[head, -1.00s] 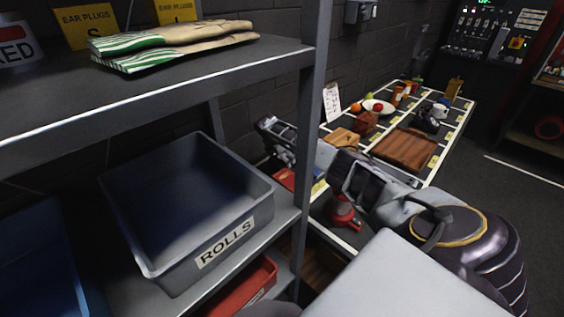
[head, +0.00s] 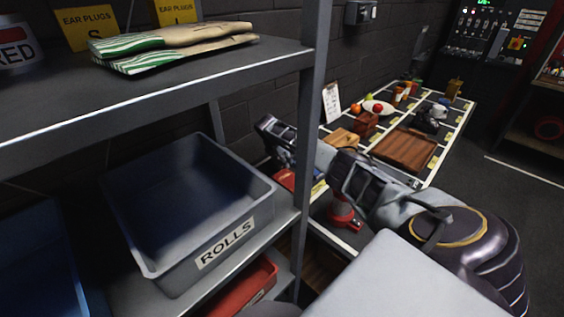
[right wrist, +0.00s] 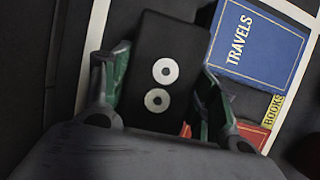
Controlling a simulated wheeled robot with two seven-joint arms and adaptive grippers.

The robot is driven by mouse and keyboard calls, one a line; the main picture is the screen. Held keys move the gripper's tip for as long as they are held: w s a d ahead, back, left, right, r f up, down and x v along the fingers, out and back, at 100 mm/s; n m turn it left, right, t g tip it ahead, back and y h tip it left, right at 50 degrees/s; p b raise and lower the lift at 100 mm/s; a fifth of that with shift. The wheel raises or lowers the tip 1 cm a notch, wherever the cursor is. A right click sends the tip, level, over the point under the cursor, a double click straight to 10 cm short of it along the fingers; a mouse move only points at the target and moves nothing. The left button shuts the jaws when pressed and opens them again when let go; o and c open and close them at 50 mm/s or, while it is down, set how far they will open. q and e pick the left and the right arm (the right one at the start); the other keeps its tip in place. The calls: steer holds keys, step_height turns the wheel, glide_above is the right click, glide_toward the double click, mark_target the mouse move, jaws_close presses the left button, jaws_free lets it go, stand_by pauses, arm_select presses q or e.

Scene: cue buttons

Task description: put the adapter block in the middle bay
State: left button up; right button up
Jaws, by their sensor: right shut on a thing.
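The adapter block (right wrist: 157,75) is a black block with two pale round rings on its face, seen in the right wrist view. My right gripper (right wrist: 160,88) is shut on it, with one green-lined finger at each side. In the head view my right gripper (head: 280,150) is beyond the shelf post, above the near left end of the long table; its fingertips and the block are hard to make out there. My left gripper is not in view. I cannot pick out a middle bay in either view.
A blue book (right wrist: 256,45) marked TRAVELS and a red book (right wrist: 252,133) lie below the block. A shelf post (head: 309,130) stands left of my right arm. A grey ROLLS bin (head: 160,262) is on the shelf. The table carries a wooden board (head: 405,150).

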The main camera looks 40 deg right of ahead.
steer(key=shift+w+r, duration=0.1)
steer(key=shift+r, duration=0.2)
step_height(320, 180, up, 8)
steer(key=shift+r, duration=0.95)
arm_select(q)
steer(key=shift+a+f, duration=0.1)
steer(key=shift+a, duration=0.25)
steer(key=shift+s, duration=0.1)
